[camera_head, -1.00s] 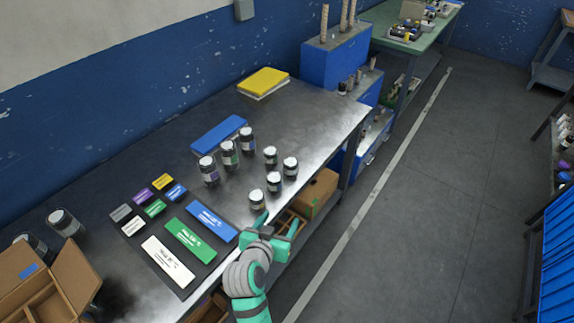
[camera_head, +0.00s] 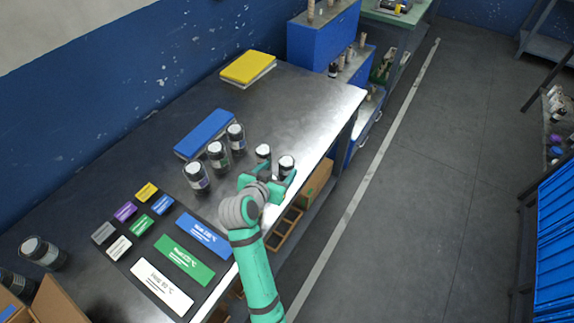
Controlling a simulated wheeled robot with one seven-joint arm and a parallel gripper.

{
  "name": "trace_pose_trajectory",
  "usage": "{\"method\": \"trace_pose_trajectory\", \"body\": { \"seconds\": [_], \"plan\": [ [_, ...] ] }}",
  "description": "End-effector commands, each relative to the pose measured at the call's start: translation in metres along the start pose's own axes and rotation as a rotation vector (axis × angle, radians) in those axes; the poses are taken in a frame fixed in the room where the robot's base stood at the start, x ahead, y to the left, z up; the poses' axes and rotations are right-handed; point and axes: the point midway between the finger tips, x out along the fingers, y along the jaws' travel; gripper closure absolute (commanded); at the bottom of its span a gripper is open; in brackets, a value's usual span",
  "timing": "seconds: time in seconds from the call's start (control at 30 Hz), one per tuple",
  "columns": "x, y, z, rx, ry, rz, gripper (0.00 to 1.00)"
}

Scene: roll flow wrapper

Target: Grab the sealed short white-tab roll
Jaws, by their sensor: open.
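Short dark rolls with pale tops stand near the bench's front edge. Two show clearly, a back-left short roll (camera_head: 263,153) and a right short roll (camera_head: 287,165). The other short rolls are mostly hidden behind my arm. Tab colours on the short rolls are too small to tell, so I cannot pick out the white-tab one. My gripper (camera_head: 270,177) is open among the short rolls, its teal fingers spread close to the right roll. Whether it touches any roll, or has one between its fingers, is hidden.
Three taller rolls (camera_head: 218,156) stand left of the gripper. A black mat with blue, green and white heat plates (camera_head: 184,259) lies at front left. A blue block (camera_head: 206,133) and yellow stack (camera_head: 248,68) lie further back. The bench's right end is clear.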

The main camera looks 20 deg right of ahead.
Motion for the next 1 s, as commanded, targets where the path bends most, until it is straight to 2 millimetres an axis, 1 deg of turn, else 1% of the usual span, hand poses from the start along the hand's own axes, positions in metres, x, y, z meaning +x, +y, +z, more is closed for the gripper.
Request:
{"method": "trace_pose_trajectory", "body": {
  "seconds": [0.03,0.23,0.4,0.53,0.63,0.87,0.97,1.0],
  "plan": [
    [0.004,-0.001,0.0,-0.001,-0.001,0.0,0.36],
    [0.017,0.001,-0.001,0.002,0.0,0.001,0.36],
    [0.042,0.004,-0.002,0.002,-0.001,0.005,0.36],
    [0.057,0.004,-0.003,0.003,-0.001,0.004,0.36],
    [0.063,0.004,-0.003,0.003,0.0,0.003,0.36],
    [0.063,0.003,-0.002,0.003,0.0,0.002,0.36],
    [0.063,0.003,-0.002,0.003,0.0,0.002,0.57],
    [0.063,0.003,-0.002,0.002,0.0,0.002,0.67]
  ]
}}
